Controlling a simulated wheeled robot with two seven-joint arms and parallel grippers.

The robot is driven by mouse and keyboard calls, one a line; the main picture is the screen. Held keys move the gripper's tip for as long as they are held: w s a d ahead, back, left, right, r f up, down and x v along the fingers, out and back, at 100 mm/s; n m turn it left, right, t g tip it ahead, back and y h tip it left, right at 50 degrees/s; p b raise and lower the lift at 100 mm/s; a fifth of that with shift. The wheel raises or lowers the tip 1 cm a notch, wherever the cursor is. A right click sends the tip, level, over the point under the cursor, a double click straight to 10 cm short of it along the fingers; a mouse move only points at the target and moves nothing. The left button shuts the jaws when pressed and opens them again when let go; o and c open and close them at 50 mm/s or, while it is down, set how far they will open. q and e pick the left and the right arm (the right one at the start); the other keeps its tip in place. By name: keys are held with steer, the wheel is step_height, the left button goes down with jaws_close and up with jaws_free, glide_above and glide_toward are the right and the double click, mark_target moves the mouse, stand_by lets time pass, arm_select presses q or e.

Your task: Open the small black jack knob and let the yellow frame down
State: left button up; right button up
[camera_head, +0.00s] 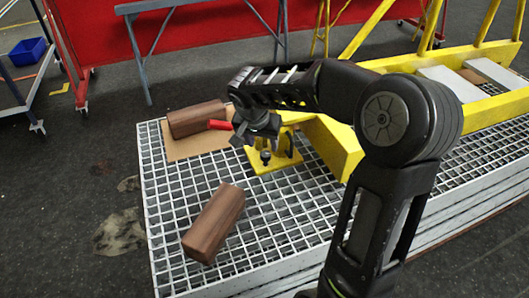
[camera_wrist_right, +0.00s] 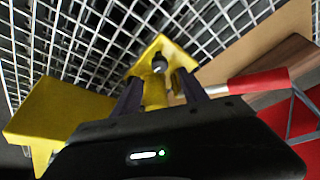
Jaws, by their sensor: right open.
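The yellow frame (camera_head: 336,148) extends over the grating towards the right. Its end with a yellow plate (camera_head: 275,167) is near the grating's middle. A small black knob (camera_head: 265,156) shows just below my right gripper (camera_head: 250,139). In the right wrist view the knob (camera_wrist_right: 159,64) sits on a yellow bracket, just beyond and between the fingertips of the right gripper (camera_wrist_right: 162,88). The gripper is open, and the fingers look apart from the knob. The yellow frame (camera_wrist_right: 60,115) also shows at left there. My left gripper is out of view.
A wooden block (camera_head: 197,119) lies on a brown board (camera_head: 180,150) at the grating's far left, beside a red handle (camera_head: 219,125). Another wooden block (camera_head: 214,222) lies nearer. A blue bin (camera_head: 29,51) stands far left. The grating (camera_head: 165,205) has free room at left.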

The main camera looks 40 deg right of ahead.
mark_target(266, 154)
steer(key=b+x, duration=0.1)
steer(key=x, duration=0.6)
steer(key=shift+c, duration=0.3)
jaws_close()
